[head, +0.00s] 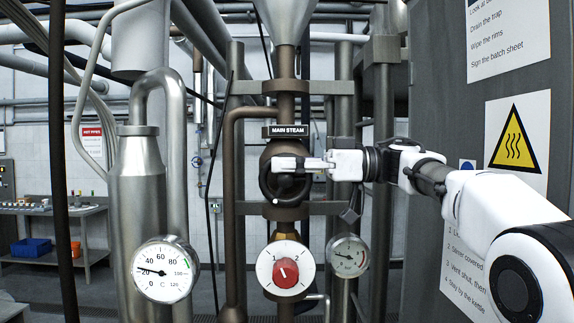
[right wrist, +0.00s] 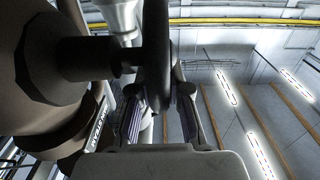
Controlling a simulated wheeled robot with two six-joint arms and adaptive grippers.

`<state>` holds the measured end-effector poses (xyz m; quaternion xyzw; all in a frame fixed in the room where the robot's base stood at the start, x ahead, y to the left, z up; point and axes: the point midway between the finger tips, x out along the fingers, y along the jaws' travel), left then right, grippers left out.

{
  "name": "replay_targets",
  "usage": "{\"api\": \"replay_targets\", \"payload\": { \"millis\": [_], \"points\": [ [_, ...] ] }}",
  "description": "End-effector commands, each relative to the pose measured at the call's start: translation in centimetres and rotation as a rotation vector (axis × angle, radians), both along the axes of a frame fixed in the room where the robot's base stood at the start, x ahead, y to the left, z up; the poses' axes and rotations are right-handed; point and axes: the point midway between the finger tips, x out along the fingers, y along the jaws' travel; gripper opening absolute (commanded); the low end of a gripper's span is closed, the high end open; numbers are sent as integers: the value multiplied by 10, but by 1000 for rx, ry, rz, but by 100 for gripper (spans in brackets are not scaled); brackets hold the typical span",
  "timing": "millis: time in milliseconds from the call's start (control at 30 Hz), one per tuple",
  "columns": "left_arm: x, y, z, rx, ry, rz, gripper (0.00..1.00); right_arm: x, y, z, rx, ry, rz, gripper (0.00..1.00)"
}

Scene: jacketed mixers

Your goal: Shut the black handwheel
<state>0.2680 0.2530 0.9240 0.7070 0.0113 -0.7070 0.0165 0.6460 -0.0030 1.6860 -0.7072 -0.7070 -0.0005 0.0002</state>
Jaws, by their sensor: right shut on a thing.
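The black handwheel (head: 266,187) is on the brown vertical pipe, under a black label reading MAIN STEAM (head: 287,131). My right gripper (head: 303,164) reaches in from the right and is shut on the handwheel's rim, covering its upper right part. In the right wrist view, the handwheel's dark rim (right wrist: 155,45) passes between the two fingers of the right gripper (right wrist: 160,95), with the thick valve stem and body to the left. My left gripper is not in view.
Below the wheel is a red knob (head: 285,272) on a white numbered dial. A temperature gauge (head: 162,270) is at lower left and a smaller gauge (head: 347,256) at lower right. A grey panel (head: 450,100) with signs stands close on the right. Brown pipes flank the wheel.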

Motion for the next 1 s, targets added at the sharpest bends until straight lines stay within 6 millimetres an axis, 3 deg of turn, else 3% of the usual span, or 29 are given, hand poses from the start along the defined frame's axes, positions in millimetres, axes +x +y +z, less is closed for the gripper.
{"api": "replay_targets", "payload": {
  "millis": [500,533,567,867,1000],
  "points": [
    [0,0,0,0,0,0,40,0,0,-2,-3,2,1,0],
    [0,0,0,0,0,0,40,0,0,-2,-3,2,1,20],
    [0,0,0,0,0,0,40,0,0,-2,-3,3,1,27],
    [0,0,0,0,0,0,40,0,-1,-1,-1,1,0,27],
    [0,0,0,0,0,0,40,1,-15,0,0,1,-2,27]
  ]
}}
